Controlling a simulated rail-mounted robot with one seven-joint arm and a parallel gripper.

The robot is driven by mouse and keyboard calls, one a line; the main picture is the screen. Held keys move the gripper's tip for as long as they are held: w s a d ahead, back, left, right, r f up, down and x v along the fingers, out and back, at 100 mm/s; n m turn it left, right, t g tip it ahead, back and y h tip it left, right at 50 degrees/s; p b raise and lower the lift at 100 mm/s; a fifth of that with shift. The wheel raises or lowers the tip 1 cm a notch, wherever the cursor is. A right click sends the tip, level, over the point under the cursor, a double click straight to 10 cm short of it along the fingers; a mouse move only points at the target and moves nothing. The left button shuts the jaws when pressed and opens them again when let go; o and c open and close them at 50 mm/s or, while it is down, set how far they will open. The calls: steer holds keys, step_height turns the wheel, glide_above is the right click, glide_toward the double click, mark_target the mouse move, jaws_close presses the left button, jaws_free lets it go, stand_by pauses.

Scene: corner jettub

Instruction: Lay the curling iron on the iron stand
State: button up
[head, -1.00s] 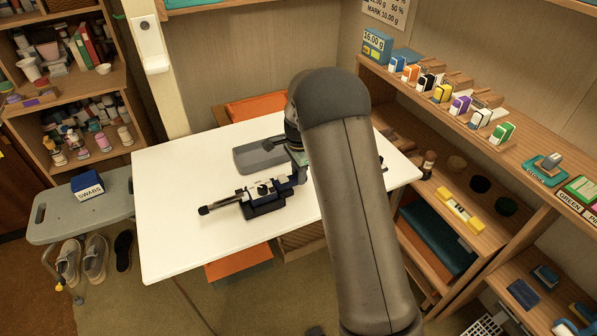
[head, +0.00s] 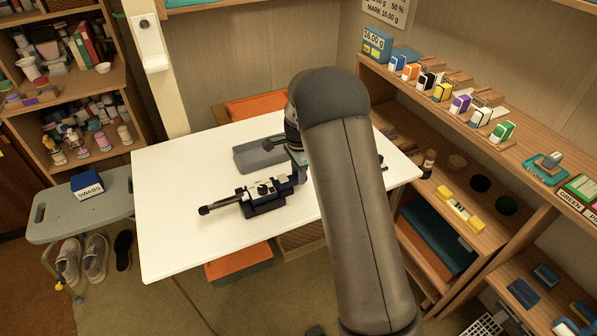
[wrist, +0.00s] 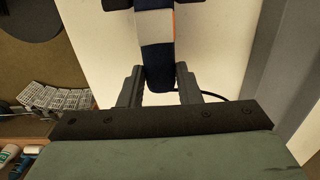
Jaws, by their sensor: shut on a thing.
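The curling iron (head: 264,188) has a white and navy handle and a dark barrel that points left to a black tip, in the head view over the white table. Its navy and white handle also shows in the wrist view (wrist: 157,55), with an orange strip at one side. My gripper (wrist: 160,84) is shut on the handle, one finger on each side. The black iron stand (head: 266,208) is directly below the handle in the head view. I cannot tell whether the iron touches the stand or is just above it. My arm hides the handle's right end.
A grey tray (head: 262,154) lies behind the iron on the white table (head: 185,245). The table's left and front parts are clear. A shelf with small coloured boxes (head: 443,92) stands at the right. A grey bench with a blue swabs box (head: 87,187) is at the left.

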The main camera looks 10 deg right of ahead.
steer(key=shift+f, duration=0.1)
stand_by(0.3)
steer(key=o, duration=1.2)
step_height(320, 180, up, 18)
steer(key=shift+f, duration=0.25)
